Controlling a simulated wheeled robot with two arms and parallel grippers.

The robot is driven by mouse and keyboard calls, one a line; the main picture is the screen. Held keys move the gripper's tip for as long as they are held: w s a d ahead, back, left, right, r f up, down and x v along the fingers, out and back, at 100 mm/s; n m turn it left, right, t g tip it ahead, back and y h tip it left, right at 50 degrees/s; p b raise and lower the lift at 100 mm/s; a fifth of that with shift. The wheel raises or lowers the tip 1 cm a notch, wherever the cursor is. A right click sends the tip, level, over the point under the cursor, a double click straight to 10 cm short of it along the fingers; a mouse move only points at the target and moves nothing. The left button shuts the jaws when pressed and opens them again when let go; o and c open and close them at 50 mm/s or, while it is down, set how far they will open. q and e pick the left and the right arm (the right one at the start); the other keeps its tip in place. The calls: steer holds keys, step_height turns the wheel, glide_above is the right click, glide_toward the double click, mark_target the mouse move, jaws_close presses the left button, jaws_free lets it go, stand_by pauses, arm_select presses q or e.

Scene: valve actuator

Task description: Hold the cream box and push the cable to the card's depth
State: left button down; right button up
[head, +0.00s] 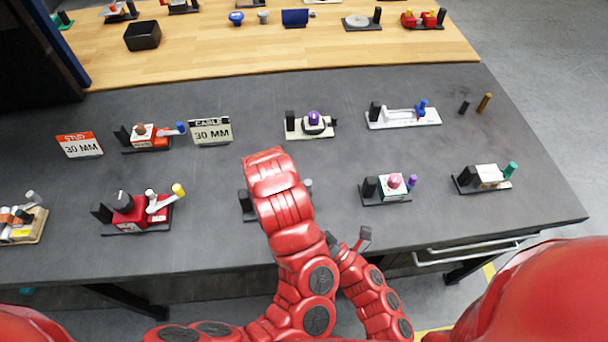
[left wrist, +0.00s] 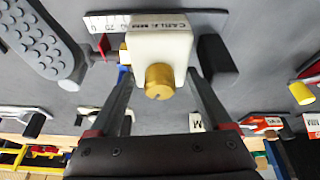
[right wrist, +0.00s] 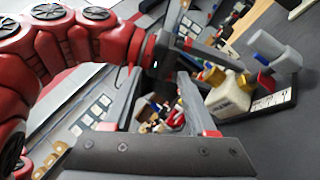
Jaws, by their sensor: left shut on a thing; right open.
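The cream box (left wrist: 160,55) has a gold knob (left wrist: 158,80) and a "CABLE" label. My left gripper (left wrist: 160,118) is shut on it, one finger on each side. The box also shows in the right wrist view (right wrist: 229,100), on a base with a printed scale (right wrist: 272,101). Beside it are a grey cylinder (right wrist: 285,55) and a blue part (right wrist: 262,45); I cannot tell which part is the cable or how deep it sits. My right gripper (right wrist: 180,80) is open and empty, apart from the box. In the head view my left arm hides the box.
A "CABLE 30 MM" card (head: 211,131) and a "STUD 30 MM" card (head: 79,146) stand on the dark table (head: 330,165). A red fixture (head: 138,210) and a pink-knobbed fixture (head: 388,188) flank the work spot. Bare table lies between the fixtures.

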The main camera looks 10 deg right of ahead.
mark_target(306, 181)
steer(key=d+f+n+h, duration=0.1)
steer(key=w+f+n+h, duration=0.1)
steer(key=f+n+h, duration=0.1)
steer(key=d+f+n+h, duration=0.1)
steer(key=f+n, duration=0.1)
steer(key=shift+w+d+f+g+h, duration=0.15)
steer(key=shift+w+d+g+h, duration=0.15)
steer(key=shift+d+g, duration=0.1)
steer(key=d+n+h, duration=0.1)
steer(key=d+f+n+h, duration=0.1)
steer(key=d+n+h, duration=0.1)
steer(key=d, duration=0.1)
steer(key=shift+w+f+n+h, duration=0.25)
steer(key=shift+w+n+h, duration=0.05)
steer(key=shift+w, duration=0.2)
steer(key=x, duration=1.1)
steer(key=shift+w+r, duration=0.15)
steer(key=shift+w, duration=0.15)
jaws_close()
